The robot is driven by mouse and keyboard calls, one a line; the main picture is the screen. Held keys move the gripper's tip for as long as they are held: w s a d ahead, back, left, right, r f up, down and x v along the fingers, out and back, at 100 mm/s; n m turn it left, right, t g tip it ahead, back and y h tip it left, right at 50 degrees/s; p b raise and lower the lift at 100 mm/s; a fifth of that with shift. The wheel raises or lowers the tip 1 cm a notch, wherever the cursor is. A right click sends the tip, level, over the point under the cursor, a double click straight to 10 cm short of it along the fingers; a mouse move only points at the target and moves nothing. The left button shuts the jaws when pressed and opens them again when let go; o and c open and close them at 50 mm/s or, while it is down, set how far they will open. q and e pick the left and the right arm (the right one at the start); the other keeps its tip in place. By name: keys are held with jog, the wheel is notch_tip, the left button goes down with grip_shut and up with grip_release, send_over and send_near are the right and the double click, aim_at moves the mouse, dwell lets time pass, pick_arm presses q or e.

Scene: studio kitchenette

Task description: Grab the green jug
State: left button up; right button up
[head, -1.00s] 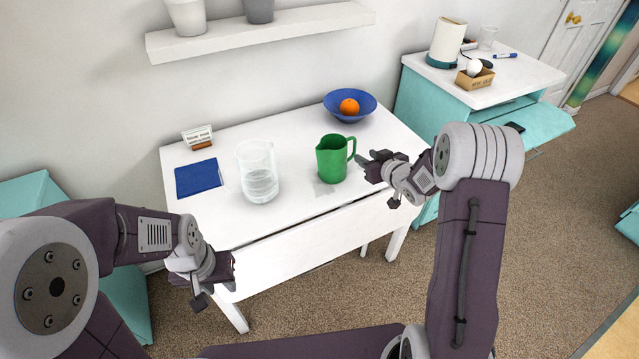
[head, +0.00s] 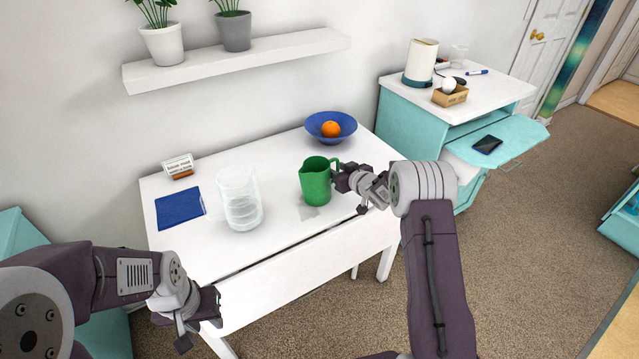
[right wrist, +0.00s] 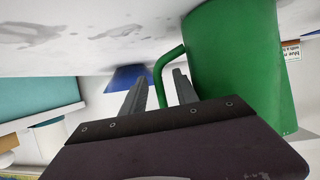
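The green jug (head: 316,184) stands upright on the white table (head: 270,240), with its handle on the right side. My right gripper (head: 342,179) is at the handle. In the right wrist view the jug body (right wrist: 240,60) is at the right, and the handle (right wrist: 160,78) shows between the two separated fingers of my right gripper (right wrist: 159,90). There is a visible gap beside the handle, so the fingers are open around it or just short of it. My left gripper (head: 212,303) hangs by the table's front left edge, apart from the jug; its finger gap is unclear.
A clear glass pitcher (head: 240,200) stands left of the jug. A blue bowl (head: 345,137) with an orange (head: 331,129) is behind it. A blue booklet (head: 179,208) and a small card holder (head: 178,166) lie at the left. The table front is clear.

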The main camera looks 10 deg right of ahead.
jog(key=shift+c, duration=0.4)
grip_shut()
dwell(1.0)
